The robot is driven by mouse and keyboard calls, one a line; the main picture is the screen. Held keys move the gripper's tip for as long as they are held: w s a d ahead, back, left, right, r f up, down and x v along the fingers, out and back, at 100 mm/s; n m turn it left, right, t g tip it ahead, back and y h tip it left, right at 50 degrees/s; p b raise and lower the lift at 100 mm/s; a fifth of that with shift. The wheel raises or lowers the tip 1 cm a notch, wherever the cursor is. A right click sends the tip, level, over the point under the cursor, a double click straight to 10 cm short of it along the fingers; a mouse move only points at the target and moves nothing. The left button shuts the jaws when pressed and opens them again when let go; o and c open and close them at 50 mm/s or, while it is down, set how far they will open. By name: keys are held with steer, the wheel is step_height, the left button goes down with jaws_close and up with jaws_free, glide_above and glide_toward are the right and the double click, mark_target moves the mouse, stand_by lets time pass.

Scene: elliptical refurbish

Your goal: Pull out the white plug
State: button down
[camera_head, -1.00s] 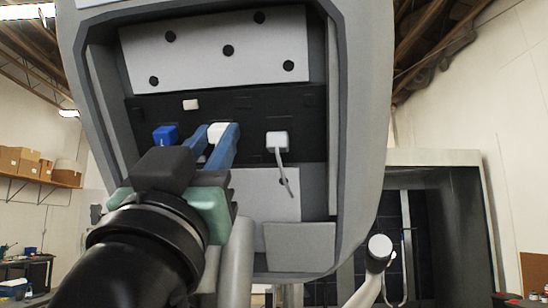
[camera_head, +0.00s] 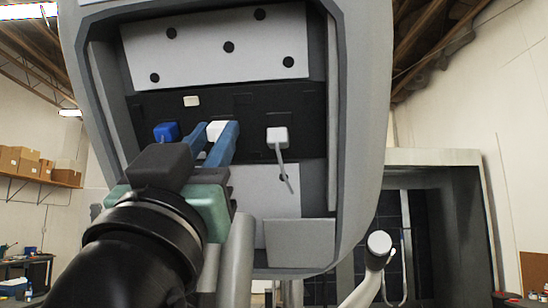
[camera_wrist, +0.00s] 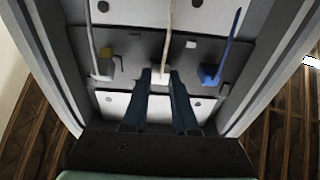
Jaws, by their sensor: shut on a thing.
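The white plug (camera_head: 215,130) sits at the black strip of the panel, between my gripper's two blue fingers. My gripper (camera_head: 218,132) is shut on it. In the wrist view the white plug (camera_wrist: 161,76) shows between the fingertips of my gripper (camera_wrist: 160,78), and a pale cable runs from it to the top edge. The fingers partly hide the plug, and I cannot tell whether it is fully seated.
A blue plug (camera_head: 166,131) is close on the left of the fingers. Another white plug (camera_head: 277,138) with a hanging cable is on the right. The grey housing wall (camera_head: 355,140) surrounds the recessed panel (camera_head: 215,50).

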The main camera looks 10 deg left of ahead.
steer(key=shift+s+f+b, duration=0.3)
steer(key=shift+s+f, duration=0.2)
steer(key=c, duration=0.7)
jaws_free()
steer(key=shift+r, duration=0.1)
steer(key=shift+b+v, duration=3.15)
steer(key=shift+v, duration=3.35)
steer(key=shift+w, duration=0.1)
steer(key=w+d+f+h, duration=0.1)
steer(key=d+f, duration=0.1)
steer(key=d, duration=0.2)
steer(key=w+d+f+h, duration=0.1)
steer(key=d+f, duration=0.2)
steer(key=d, duration=0.1)
steer(key=w+d+f+m, duration=0.1)
steer(key=w+d+f, duration=0.1)
steer(key=d, duration=0.3)
steer(key=shift+w+d+f+t+h, duration=0.1)
steer(key=shift+f+t+h, duration=0.25)
steer(key=shift+f, duration=0.3)
